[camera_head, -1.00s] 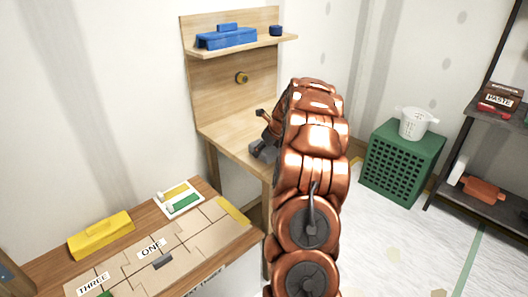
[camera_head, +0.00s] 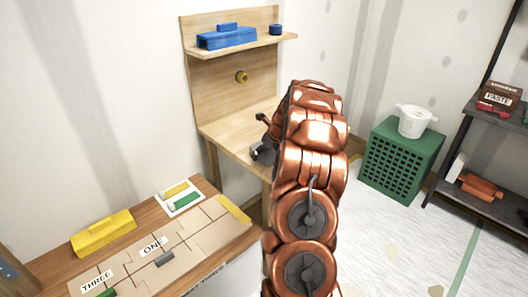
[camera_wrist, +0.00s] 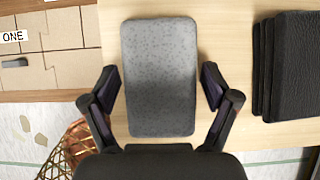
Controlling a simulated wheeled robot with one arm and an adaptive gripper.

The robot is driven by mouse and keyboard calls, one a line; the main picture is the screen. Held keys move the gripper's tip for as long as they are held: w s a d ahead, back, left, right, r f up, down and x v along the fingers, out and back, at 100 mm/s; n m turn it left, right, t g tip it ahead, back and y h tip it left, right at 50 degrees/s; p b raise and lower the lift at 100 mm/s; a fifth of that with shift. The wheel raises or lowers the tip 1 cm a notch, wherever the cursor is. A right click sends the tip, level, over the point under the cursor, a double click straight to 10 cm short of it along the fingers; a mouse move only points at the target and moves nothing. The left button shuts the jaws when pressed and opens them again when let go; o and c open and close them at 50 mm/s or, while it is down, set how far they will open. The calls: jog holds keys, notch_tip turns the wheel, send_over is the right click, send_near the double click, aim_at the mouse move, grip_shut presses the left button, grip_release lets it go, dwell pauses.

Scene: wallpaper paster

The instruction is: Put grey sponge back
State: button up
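The grey sponge (camera_wrist: 160,80) is a speckled block with rounded corners, lying flat on the pale wooden desk (camera_wrist: 228,100) in the wrist view. My gripper (camera_wrist: 160,88) is open over it, one finger on each side of the sponge. A small gap shows between each fingertip and the sponge's sides. In the head view my gripper (camera_head: 262,136) is over the wooden desk and mostly behind my copper arm. The sponge cannot be seen there.
Black sheets or pads (camera_wrist: 285,65) lie right of the sponge. A shelf (camera_head: 270,42) above the desk holds a blue block (camera_head: 227,38). The left table has a yellow block (camera_head: 103,233) and labelled cardboard pieces (camera_head: 195,235). A green crate (camera_head: 400,165) stands right.

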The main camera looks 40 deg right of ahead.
jog(key=shift+f+b, duration=0.2)
jog(key=shift+b, duration=1.05)
jog(key=v, duration=0.5)
jog(key=w+v, duration=0.1)
jog(key=v, duration=0.2)
jog(key=shift+s+a+r, duration=0.1)
jog(key=shift+a+r, duration=0.05)
jog(key=shift+r, duration=0.3)
jog(key=s+a+r+n+g+y, duration=0.1)
jog(key=s+a+n, duration=0.2)
jog(key=a+n, duration=0.5)
jog(key=s+a+r+n+g+y, duration=0.1)
jog(key=s+a+n, duration=0.15)
jog(key=a, duration=0.95)
jog(key=s+a+r+n+g, duration=0.1)
jog(key=s+a+n+g, duration=0.1)
jog(key=a+n, duration=0.6)
jog(key=s+a+n+g, duration=0.2)
jog(key=s+a+n, duration=0.7)
jog(key=s+a, duration=0.5)
jog(key=s+a+f+n+g+h, duration=0.1)
jog(key=s+f+n+g, duration=0.1)
jog(key=s+n, duration=0.6)
jog(key=s, duration=0.6)
jog(key=shift+s+a+f+n+h, duration=0.15)
jog(key=shift+s+a+n+h, duration=0.15)
jog(key=shift+s+n+h, duration=0.1)
